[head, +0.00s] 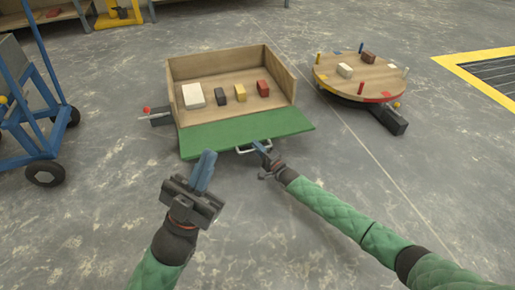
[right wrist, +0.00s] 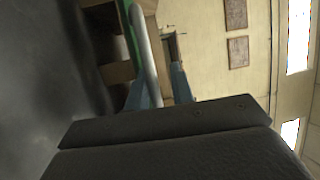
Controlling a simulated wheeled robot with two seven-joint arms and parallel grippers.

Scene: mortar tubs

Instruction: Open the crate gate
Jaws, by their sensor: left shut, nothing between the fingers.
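The wooden crate (head: 231,76) stands on the floor in the upper middle of the head view. Its green gate (head: 246,130) is swung down and outward from the front, looking nearly flat. A pale metal handle (head: 253,149) sits at the gate's front edge. In the right wrist view the handle bar (right wrist: 148,55) passes between the blue fingers of my right gripper (right wrist: 160,85). The bar is close to the left finger, with a gap to the other. My right gripper also shows in the head view (head: 260,147). My left gripper (head: 204,172) is shut and empty, in front of the gate.
A round wooden turntable (head: 330,82) stands to the right. A blue cart (head: 40,130) stands left.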

